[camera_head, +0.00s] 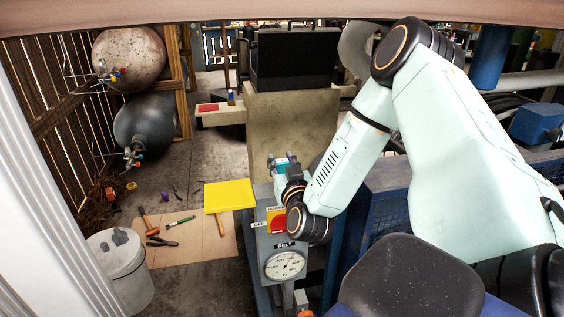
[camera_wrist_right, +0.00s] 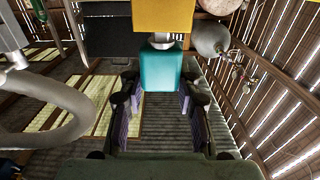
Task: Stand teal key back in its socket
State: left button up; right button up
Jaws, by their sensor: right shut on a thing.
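The teal key (camera_wrist_right: 160,70) shows in the right wrist view as a blocky teal head between my right gripper's two fingers. A pale metal part (camera_wrist_right: 161,43) shows at its far end, just below a yellow block (camera_wrist_right: 162,14). I cannot tell whether the key touches that block. My right gripper (camera_wrist_right: 158,100) is shut on the key, its purple pads on either side. I cannot identify the socket for certain. My left gripper is not in view.
The grey panel carries a round gauge (camera_head: 285,265) and a red-and-yellow switch (camera_head: 278,221). A yellow board (camera_head: 229,195) and hand tools (camera_head: 160,238) lie left of it. A white bucket (camera_head: 118,270) stands at lower left. Two tanks (camera_head: 128,58) stand by the slatted wall.

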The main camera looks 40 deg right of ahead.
jog(key=shift+f, duration=0.25)
jog(key=o, duration=1.2)
jog(key=shift+o, duration=0.2)
jog(key=v, duration=1.2)
jog(key=shift+f, duration=0.1)
